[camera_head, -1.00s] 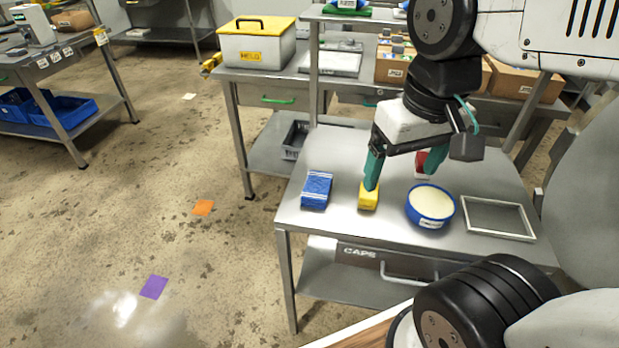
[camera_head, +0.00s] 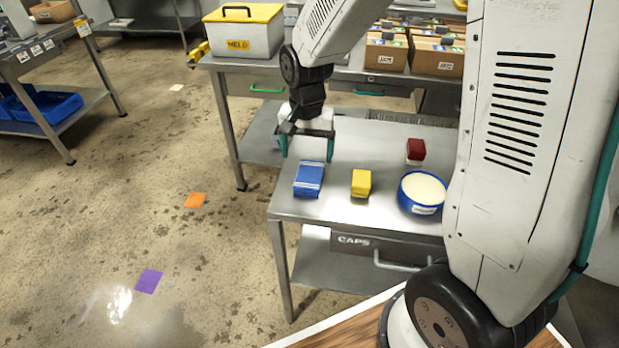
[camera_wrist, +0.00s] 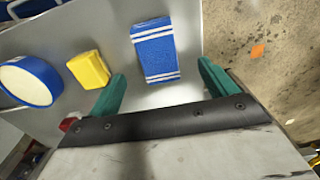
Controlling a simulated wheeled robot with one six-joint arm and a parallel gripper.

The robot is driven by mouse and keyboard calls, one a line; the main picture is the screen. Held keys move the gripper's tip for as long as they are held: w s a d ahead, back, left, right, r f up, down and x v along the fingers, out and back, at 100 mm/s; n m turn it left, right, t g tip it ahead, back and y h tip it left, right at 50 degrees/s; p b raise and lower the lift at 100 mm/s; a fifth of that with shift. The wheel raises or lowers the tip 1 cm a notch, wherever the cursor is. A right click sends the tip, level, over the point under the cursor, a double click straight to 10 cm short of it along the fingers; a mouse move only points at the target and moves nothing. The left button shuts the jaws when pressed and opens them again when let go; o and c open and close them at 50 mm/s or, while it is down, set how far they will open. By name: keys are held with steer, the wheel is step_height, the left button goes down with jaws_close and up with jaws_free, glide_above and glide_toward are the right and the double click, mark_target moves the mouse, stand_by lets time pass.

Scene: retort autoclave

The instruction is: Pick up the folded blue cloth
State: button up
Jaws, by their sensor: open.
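The folded blue cloth (camera_head: 309,179), with white stripes, lies near the left edge of the steel table (camera_head: 345,213). In the wrist view the cloth (camera_wrist: 154,52) lies ahead of my gripper, in line with the gap between the fingers. My gripper (camera_head: 307,155) is open and empty, with its two green fingers apart on the far side of the cloth. In the wrist view the fingers of my gripper (camera_wrist: 162,88) flank the near end of the cloth from above. I cannot tell the exact height of the fingertips over the table.
A yellow block (camera_head: 361,183) lies just right of the cloth. Beyond it are a blue round tub (camera_head: 421,193) with pale contents and a dark red block (camera_head: 416,150). A white bin with a yellow lid (camera_head: 243,32) stands on the bench behind. The floor left of the table is open.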

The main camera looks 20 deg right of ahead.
mark_target(309, 176)
steer(key=f, duration=0.7)
steer(key=shift+s+d+f, duration=0.1)
steer(key=shift+d+f, duration=0.15)
steer(key=shift+f, duration=0.1)
steer(key=c, duration=1.2)
steer(key=shift+o, duration=0.2)
steer(key=shift+r, duration=0.1)
